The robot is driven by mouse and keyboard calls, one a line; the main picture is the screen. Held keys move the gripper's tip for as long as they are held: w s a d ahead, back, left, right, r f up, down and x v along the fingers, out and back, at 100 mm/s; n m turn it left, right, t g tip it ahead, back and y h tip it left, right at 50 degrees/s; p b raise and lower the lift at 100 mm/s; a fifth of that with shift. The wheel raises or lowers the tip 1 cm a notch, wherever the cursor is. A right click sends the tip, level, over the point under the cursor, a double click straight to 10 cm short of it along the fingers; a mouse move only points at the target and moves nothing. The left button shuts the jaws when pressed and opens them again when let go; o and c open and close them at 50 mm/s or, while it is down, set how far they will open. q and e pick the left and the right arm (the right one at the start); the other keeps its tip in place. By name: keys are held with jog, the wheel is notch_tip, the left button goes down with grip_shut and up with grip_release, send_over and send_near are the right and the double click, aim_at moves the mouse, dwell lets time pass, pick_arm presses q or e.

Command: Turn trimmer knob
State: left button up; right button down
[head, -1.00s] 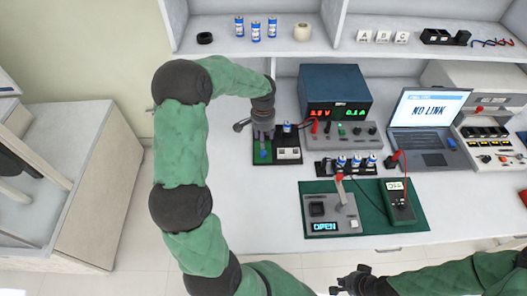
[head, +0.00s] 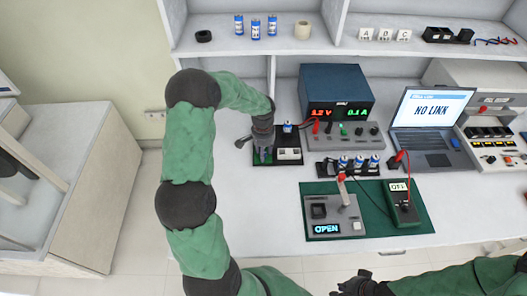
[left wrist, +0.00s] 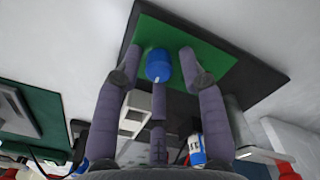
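The blue trimmer knob (left wrist: 158,66) stands on a green board (left wrist: 217,70) in the left wrist view. My left gripper (left wrist: 159,62) has its fingers spread on both sides of the knob, with a small gap on each side, so it is open. In the head view, my left gripper (head: 264,154) is down over the green board, and the knob is mostly hidden behind the fingers. My right gripper (head: 352,285) is at the bottom edge, far from the board; its finger opening is unclear.
A power supply (head: 336,92) stands behind and right of the board. A laptop (head: 430,122) reads "NO LINK". A tester reading "OPEN" (head: 327,229) and a multimeter (head: 403,205) lie on a green mat (head: 375,235). The table left of the mat is clear.

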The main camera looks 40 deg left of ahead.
pick_arm(q)
grip_shut()
jog(key=shift+n, duration=1.2)
jog(key=shift+o, duration=2.3)
grip_release()
jog(key=shift+r, duration=0.1)
notch_tip(320, 180, up, 12)
